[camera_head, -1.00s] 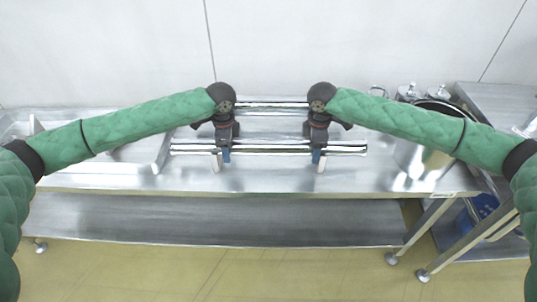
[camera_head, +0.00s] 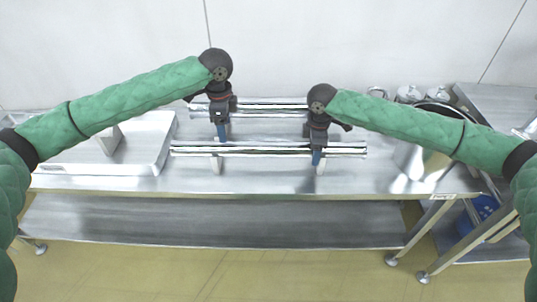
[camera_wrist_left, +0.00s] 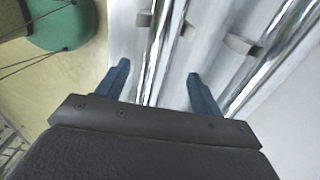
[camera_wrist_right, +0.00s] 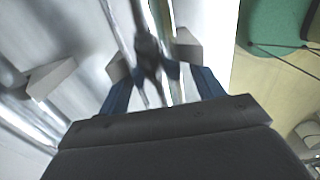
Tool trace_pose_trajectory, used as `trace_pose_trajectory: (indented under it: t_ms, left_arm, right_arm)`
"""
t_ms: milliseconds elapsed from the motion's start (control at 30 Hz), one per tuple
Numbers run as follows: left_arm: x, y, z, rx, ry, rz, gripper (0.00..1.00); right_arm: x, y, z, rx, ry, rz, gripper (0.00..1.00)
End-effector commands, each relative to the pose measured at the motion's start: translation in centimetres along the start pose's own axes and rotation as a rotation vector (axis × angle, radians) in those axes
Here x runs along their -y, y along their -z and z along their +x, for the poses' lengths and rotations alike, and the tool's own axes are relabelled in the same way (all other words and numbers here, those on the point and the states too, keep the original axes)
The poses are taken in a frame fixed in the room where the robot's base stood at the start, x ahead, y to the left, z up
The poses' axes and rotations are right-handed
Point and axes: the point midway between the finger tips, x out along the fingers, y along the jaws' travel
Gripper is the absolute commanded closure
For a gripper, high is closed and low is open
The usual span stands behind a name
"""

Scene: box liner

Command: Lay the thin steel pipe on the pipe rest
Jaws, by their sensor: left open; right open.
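Two shiny steel bars (camera_head: 268,153) lie side by side at the table's front, apparently on light grey supports (camera_head: 216,166); I cannot tell for sure which is the thin pipe or whether one is a reflection. In the left wrist view the bars (camera_wrist_left: 160,50) run between the open fingers. My left gripper (camera_head: 222,138) is open and empty, raised above the left part of the bars. My right gripper (camera_head: 317,158) is open, low at their right part. In the right wrist view its fingers (camera_wrist_right: 160,90) are apart around the bars, which are blurred there.
Another steel bar (camera_head: 275,105) lies farther back, parallel to the front ones. A steel pot (camera_head: 420,160) stands at the right. The steel table's front edge (camera_head: 265,195) is clear.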

Motion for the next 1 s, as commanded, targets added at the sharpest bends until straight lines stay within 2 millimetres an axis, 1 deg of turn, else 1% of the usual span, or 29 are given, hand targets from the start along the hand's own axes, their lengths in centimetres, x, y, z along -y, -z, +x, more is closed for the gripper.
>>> trace_pose_trajectory:
  t_ms: [33, 133, 267, 367, 467, 800, 900, 1000]
  left_arm:
    - [0.0, 0.0, -0.6, -0.001, 0.001, 0.000, 0.33]
    - [0.0, 0.0, -1.4, 0.000, 0.001, 0.000, 0.33]
    - [0.0, 0.0, -1.9, 0.000, 0.000, 0.000, 0.33]
    - [0.0, 0.0, -2.0, 0.000, 0.000, 0.000, 0.33]
    - [0.0, 0.0, -2.0, 0.000, 0.000, 0.000, 0.33]
    - [0.0, 0.0, -1.9, 0.000, 0.000, -0.001, 0.33]
    - [0.0, 0.0, -1.9, 0.000, 0.000, -0.001, 0.33]
    - [0.0, 0.0, -1.9, 0.000, 0.000, -0.001, 0.33]
  right_arm:
    - [0.0, 0.0, 0.0, 0.000, 0.000, 0.000, 0.33]
    - [0.0, 0.0, 0.0, 0.000, 0.000, 0.000, 0.33]
    - [0.0, 0.0, -0.2, 0.000, 0.000, 0.000, 0.33]
    - [-0.1, 0.0, -1.0, -0.001, -0.001, 0.000, 0.33]
    - [-0.1, 0.0, -2.4, 0.000, -0.002, 0.000, 0.33]
    - [-0.1, 0.0, -8.8, -0.001, -0.002, 0.000, 0.33]
    - [-0.1, 0.0, -10.2, -0.001, -0.001, 0.000, 0.33]
    - [-0.1, 0.0, -11.2, 0.000, 0.000, 0.000, 0.33]
